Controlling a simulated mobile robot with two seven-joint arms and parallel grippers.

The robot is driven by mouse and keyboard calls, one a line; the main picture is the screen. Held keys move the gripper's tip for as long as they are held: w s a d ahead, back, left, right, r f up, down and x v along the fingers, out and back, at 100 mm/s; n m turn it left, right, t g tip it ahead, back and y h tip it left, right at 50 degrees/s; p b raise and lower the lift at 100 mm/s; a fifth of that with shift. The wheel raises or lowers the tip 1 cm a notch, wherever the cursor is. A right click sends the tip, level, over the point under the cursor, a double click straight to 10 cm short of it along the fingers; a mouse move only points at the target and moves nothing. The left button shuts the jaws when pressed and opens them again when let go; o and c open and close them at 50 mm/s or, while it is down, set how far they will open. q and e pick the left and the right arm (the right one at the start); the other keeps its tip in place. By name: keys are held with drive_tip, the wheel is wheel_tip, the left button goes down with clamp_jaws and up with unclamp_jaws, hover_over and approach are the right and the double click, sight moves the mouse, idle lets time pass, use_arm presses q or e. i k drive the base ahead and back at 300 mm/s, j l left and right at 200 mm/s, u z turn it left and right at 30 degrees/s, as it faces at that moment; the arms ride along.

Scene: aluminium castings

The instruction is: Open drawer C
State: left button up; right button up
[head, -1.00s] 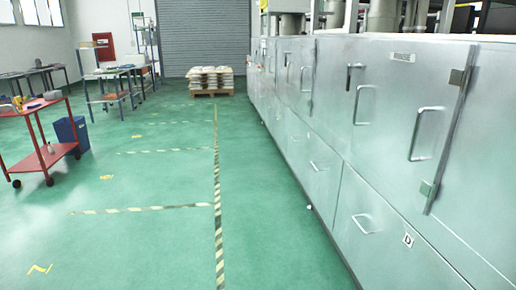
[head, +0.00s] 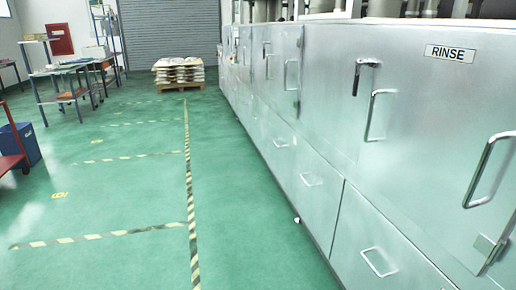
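A row of metal cabinets (head: 340,130) runs along the right side, with drawers low in its front. The nearest drawer (head: 400,262) has a bar handle (head: 378,262) and seems to be the one marked D in the earlier frame. The drawer just beyond it (head: 310,205) has a handle (head: 311,180). Another handle (head: 280,142) shows farther along. These drawers look shut. I can read no letter C on any drawer in this view. Neither of my grippers is in view.
Upper doors carry handles and a RINSE sign (head: 450,53). Green floor with a striped tape line (head: 190,190) lies clear left of the cabinets. A small white object (head: 297,220) lies by their base. A loaded pallet (head: 179,84), tables (head: 72,68) and a blue bin (head: 20,145) stand farther off.

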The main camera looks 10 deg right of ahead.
sight(314, 188)
drive_tip(key=i+j+z, duration=0.1)
drive_tip(key=i+z, duration=0.2)
drive_tip(key=i, duration=0.2)
drive_tip(key=i+j+z, duration=0.3)
drive_tip(key=i, duration=0.15)
drive_tip(key=i+j+z, duration=0.2)
drive_tip(key=i+z, duration=0.15)
drive_tip(key=z, duration=0.15)
drive_tip(key=i+j+z, duration=0.3)
drive_tip(key=z, duration=0.15)
drive_tip(key=i+j+z, duration=0.25)
drive_tip(key=j+z, duration=0.25)
drive_tip(key=i+j+z, duration=0.2)
drive_tip(key=j, duration=0.15)
drive_tip(key=j+z, duration=0.2)
drive_tip(key=j, duration=0.15)
drive_tip(key=j+z, duration=0.2)
drive_tip(key=j, duration=0.2)
drive_tip(key=i, duration=0.05)
